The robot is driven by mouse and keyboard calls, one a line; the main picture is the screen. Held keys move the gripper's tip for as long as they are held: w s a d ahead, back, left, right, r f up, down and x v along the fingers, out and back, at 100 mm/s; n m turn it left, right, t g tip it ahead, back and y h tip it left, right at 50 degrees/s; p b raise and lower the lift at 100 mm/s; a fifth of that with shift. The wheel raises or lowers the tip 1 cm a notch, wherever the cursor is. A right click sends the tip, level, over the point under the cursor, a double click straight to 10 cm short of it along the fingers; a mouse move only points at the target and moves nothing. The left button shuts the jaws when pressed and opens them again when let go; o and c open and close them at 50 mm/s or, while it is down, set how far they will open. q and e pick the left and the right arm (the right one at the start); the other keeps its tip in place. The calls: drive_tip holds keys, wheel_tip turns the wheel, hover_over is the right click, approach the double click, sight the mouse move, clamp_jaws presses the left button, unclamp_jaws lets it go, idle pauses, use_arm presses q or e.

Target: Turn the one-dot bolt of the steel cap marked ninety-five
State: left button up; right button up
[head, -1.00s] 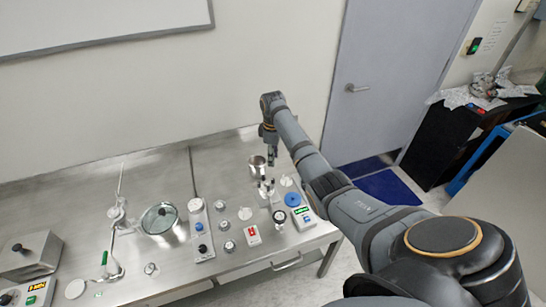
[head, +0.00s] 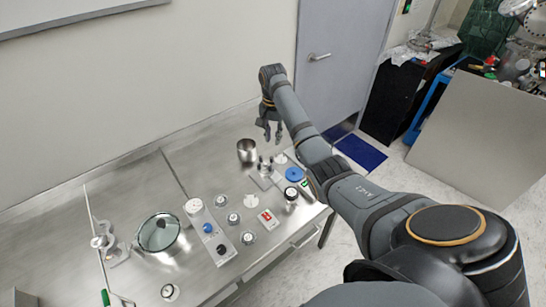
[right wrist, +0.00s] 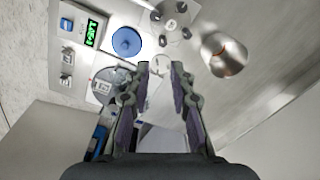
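My right gripper (head: 271,137) hangs above the back right of the bench in the head view, past the steel cup. In the right wrist view its two fingers (right wrist: 160,75) are parted with nothing between them. A pale plate with several dark upright knobs (right wrist: 172,18) lies beyond the fingertips; it also shows in the head view as a small fixture (head: 266,166). Several round silver pieces stand on the bench, one at the middle (head: 234,218). I cannot read a ninety-five or any dots, so I cannot tell which is the named cap. My left gripper is not in view.
A steel cup (head: 247,151) stands left of the fixture. A blue disc (head: 294,174) and a box with a green display (right wrist: 90,33) lie to its right. A glass-lidded dish (head: 158,233) is at left. The back of the bench is mostly clear.

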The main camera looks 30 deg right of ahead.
sight(271, 157)
drive_tip(key=f, duration=0.3)
drive_tip(key=f+p, duration=0.1)
drive_tip(key=f, duration=0.2)
drive_tip(key=f+p, duration=0.1)
drive_tip(key=f, duration=0.2)
drive_tip(key=shift+w+a, duration=0.1)
drive_tip(key=shift+a, duration=0.2)
drive_tip(key=shift+f, duration=0.4)
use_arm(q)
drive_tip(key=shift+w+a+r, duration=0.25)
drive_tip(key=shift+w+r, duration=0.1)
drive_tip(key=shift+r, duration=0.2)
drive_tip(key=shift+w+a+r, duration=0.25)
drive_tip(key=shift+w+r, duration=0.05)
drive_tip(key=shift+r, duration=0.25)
use_arm(e)
clamp_jaws()
